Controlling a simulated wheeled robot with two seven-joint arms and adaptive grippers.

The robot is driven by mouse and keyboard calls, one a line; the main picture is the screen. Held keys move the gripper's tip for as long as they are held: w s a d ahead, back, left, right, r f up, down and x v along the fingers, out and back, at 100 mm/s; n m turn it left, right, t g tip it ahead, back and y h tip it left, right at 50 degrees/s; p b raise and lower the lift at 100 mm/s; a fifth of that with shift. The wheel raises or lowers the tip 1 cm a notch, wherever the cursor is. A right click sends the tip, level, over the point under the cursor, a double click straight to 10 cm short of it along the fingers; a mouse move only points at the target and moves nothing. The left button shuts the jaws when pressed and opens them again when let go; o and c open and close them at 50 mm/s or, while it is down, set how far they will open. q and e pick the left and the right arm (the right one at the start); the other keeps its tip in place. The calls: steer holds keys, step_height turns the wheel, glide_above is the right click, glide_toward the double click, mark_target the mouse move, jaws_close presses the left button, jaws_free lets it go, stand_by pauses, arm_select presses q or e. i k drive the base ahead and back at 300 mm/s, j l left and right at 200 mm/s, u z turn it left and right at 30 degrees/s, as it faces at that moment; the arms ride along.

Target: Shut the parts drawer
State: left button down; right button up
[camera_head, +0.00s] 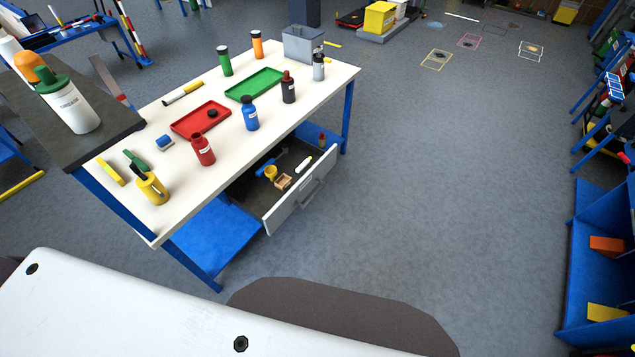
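The parts drawer (301,197) hangs under the white-topped workbench and stands open. Its light grey front panel with a handle is pulled out from the bench's long side, toward the right. Inside the drawer lie a yellow roll (270,172), a small tan box (283,182), a blue item and a white item. The rear of the drawer is hidden under the tabletop. Neither of my grippers shows in the head view.
The workbench (330,85) carries several bottles, a red tray (188,124), a green tray (243,90) and a grey bin (301,43). A blue shelf unit (589,255) stands at the right edge. The floor between drawer and shelf is clear.

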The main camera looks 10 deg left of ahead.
mark_target(259, 198)
steer(key=l+u, duration=0.2)
steer(key=l, duration=0.25)
steer(key=k+l+u, duration=0.15)
steer(key=l, duration=0.3)
steer(key=k+l+u, duration=0.2)
steer(key=l, duration=0.25)
steer(key=i, duration=0.1)
